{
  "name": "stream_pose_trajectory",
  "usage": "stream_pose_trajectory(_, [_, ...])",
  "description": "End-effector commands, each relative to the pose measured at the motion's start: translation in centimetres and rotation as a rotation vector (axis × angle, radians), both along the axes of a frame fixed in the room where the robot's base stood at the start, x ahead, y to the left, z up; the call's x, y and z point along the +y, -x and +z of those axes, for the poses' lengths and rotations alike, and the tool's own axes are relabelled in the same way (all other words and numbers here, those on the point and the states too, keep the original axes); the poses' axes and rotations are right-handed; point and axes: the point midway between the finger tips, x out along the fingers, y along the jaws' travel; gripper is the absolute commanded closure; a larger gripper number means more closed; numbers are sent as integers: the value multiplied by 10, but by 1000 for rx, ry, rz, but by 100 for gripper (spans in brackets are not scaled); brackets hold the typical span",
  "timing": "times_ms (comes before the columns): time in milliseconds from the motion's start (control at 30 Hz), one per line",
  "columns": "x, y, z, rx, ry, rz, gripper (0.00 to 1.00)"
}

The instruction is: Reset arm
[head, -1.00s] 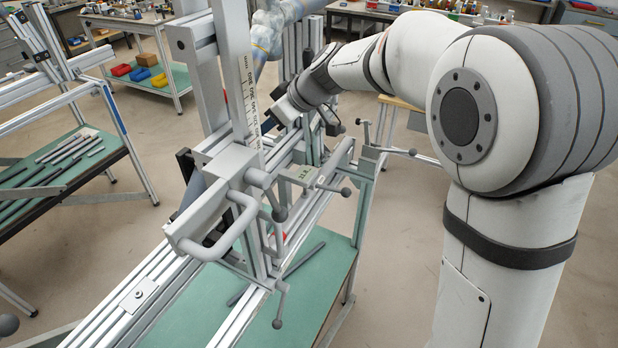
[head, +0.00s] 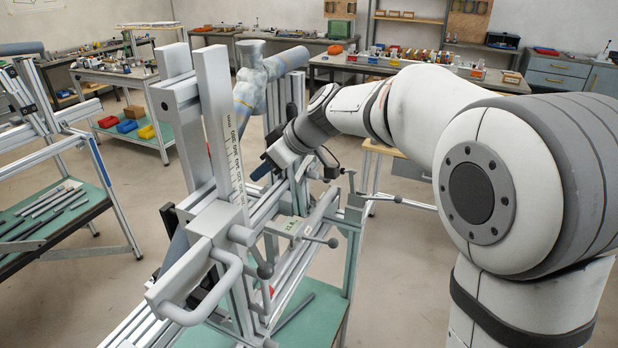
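My white arm with dark joint bands reaches in from the right in the head view. It bends towards the metal frame jig (head: 212,225) at the centre. My gripper (head: 262,170) is at the far side of the jig's uprights, close to its rails. Its fingers are small and partly hidden by the jig, so I cannot tell whether they are open or whether they touch anything. The jig has tall uprights, a ruler scale (head: 232,155), grey handles and ball-ended clamp levers.
A green-topped table (head: 318,312) is under the jig. Another green table (head: 88,208) with metal bars is at left. Coloured bins (head: 127,126) sit on a cart. Floor at right centre is clear.

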Motion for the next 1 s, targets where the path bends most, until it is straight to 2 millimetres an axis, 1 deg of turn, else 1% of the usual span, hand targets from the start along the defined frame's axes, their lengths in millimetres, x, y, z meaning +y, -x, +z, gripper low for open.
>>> stream_pose_trajectory(67, [0,0,0,0,0,0,64])
stream_pose_trajectory(133, [-15,8,0,23,16,-38,64])
stream_pose_trajectory(167, [-25,13,0,39,26,-65,64])
stream_pose_trajectory(267, [-69,40,-5,118,75,-196,64])
stream_pose_trajectory(300, [-90,54,-8,154,98,-264,64])
stream_pose_trajectory(367, [-121,77,-15,207,133,-375,64])
stream_pose_trajectory(400, [-142,93,-21,241,155,-451,64])
stream_pose_trajectory(467, [-171,119,-29,287,188,-569,64])
stream_pose_trajectory(500, [-190,135,-36,315,206,-648,64])
stream_pose_trajectory(567, [-215,160,-46,349,233,-765,64])
stream_pose_trajectory(600, [-230,176,-53,369,247,-839,64])
stream_pose_trajectory(700, [-260,210,-68,403,276,-1000,64])
stream_pose_trajectory(800, [-279,233,-79,420,293,-1114,64])
stream_pose_trajectory(833, [-282,238,-82,424,295,-1139,64])
stream_pose_trajectory(900, [-288,245,-85,429,299,-1179,64])
stream_pose_trajectory(1000, [-292,250,-88,432,304,-1201,64])
